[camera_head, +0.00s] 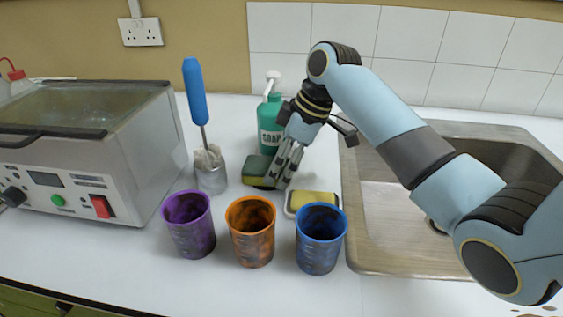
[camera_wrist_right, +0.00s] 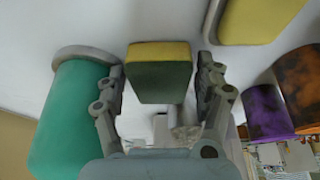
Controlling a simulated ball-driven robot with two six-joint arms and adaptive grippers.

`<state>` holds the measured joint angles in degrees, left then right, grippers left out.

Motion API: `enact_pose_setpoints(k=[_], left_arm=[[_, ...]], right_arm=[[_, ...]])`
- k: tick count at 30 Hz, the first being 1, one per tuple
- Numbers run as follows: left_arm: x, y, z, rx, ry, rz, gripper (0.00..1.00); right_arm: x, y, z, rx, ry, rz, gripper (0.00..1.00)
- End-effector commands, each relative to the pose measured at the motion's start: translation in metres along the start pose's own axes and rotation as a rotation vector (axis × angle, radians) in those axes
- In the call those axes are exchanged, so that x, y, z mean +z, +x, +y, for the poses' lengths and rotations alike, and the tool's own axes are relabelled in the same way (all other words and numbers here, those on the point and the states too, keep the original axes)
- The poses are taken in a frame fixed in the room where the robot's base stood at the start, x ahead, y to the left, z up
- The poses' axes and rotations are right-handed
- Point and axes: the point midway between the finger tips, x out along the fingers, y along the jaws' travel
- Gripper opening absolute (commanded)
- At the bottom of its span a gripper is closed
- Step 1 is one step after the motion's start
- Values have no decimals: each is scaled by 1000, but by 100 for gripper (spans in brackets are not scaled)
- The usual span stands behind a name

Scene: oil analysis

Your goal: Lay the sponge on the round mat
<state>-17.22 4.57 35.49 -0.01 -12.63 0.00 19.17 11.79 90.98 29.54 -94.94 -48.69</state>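A sponge (camera_head: 257,170) with a dark green side and a yellow side rests on the white counter, left of my right gripper (camera_head: 281,178). In the right wrist view the sponge (camera_wrist_right: 160,78) shows between the two fingers of my right gripper (camera_wrist_right: 160,85), with a narrow gap on each side. The right gripper is open and points down. In the head view its fingers hide part of the sponge. I cannot make out a round mat in either view. My left gripper is not in view.
A green soap bottle (camera_head: 270,125) stands behind the gripper. A yellow block (camera_head: 314,199) lies in a white dish. Purple (camera_head: 188,224), orange (camera_head: 251,232) and blue (camera_head: 320,238) cups line the front. A jar with a blue-handled tool (camera_head: 211,175) and a machine (camera_head: 80,170) stand left; a sink (camera_head: 385,258) is right.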

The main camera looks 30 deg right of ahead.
Motion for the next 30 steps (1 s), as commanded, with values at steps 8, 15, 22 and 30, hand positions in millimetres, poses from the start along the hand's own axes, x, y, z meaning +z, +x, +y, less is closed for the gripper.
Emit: enact_pose_setpoints(k=[8,15,22,30], left_arm=[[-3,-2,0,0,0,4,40],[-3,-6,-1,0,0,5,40],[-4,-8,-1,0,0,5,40],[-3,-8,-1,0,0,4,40]], right_arm=[[-1,-19,2,5,-2,0,70],[-1,-74,2,6,-2,-1,70],[-1,-112,1,3,-1,0,70],[-1,-123,0,0,0,0,70]])
